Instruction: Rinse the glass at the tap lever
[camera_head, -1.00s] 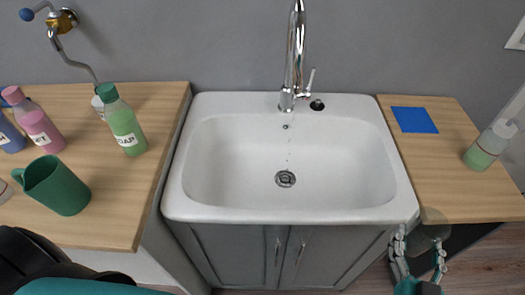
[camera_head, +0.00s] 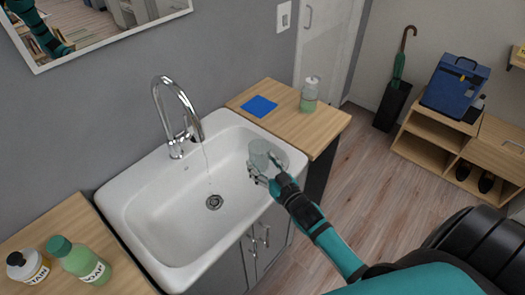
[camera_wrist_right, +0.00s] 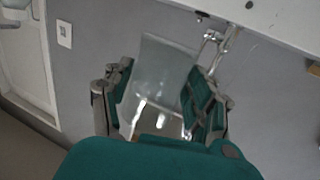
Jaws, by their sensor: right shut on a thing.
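The clear glass (camera_head: 262,153) is over the right part of the white sink (camera_head: 128,222), apart from the tap. My right gripper (camera_head: 264,174) is shut on it; in the right wrist view the glass (camera_wrist_right: 160,72) shows between the two fingers (camera_wrist_right: 162,92). The chrome tap (camera_head: 170,118) stands at the sink's back edge with its lever (camera_head: 188,128) beside the spout. My left gripper is out of view.
A blue cloth (camera_head: 259,106) and a pump bottle (camera_head: 310,95) stand on the right wooden counter (camera_head: 288,128). A green-capped soap bottle (camera_head: 78,260) and a white bottle (camera_head: 27,266) are on the left counter (camera_head: 70,225). The basin is clear.

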